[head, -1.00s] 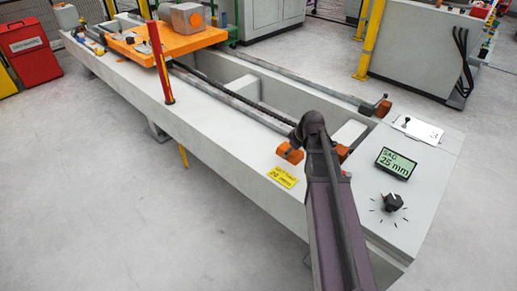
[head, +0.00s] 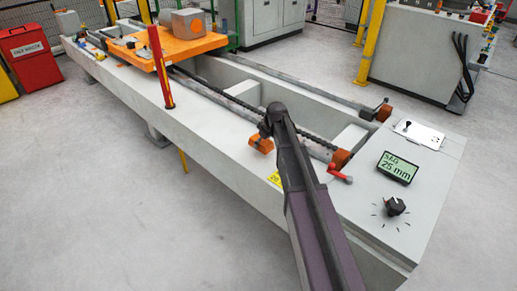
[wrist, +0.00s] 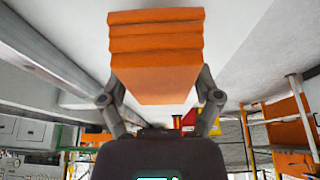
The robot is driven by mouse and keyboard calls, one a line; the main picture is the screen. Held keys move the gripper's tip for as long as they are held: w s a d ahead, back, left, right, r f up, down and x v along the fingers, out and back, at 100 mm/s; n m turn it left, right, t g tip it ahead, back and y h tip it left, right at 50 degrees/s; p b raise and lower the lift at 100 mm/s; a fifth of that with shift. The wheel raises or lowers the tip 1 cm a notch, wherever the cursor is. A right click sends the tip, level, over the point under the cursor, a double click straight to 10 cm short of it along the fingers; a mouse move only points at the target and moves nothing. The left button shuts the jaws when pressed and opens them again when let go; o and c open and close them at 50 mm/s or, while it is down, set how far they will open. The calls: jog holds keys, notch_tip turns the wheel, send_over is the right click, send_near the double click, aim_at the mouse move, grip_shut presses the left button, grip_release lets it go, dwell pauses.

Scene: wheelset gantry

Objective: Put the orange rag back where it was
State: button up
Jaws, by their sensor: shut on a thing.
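The orange rag (wrist: 155,62) is a folded stack of several layers. In the wrist view it sits between the two fingers of my gripper (wrist: 158,95), which is shut on its sides. In the head view the rag (head: 261,144) shows as a small orange block at the end of my arm, over the long grey bed's near ledge (head: 215,133). My arm hides most of the gripper there. I cannot tell whether the rag touches the ledge.
A red-and-yellow post (head: 160,68) stands at the near edge. An orange carriage (head: 180,45) with a grey box sits farther left. A yellow label (head: 275,180) is partly behind my arm. A red lever (head: 340,174), display (head: 397,167) and black knob (head: 395,206) are to the right.

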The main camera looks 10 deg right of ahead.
aim_at(267, 143)
jog(key=shift+w+a+f, duration=0.1)
jog(key=shift+w+a, duration=0.35)
jog(key=shift+w, duration=0.1)
jog(key=shift+f+b, duration=1.75)
jog(key=shift+b, duration=0.05)
jog(key=shift+f, duration=0.2)
jog(key=o, duration=0.8)
jog(key=shift+r, duration=0.1)
jog(key=shift+r, duration=0.15)
jog(key=p+v, duration=1.1)
jog(key=v, duration=0.1)
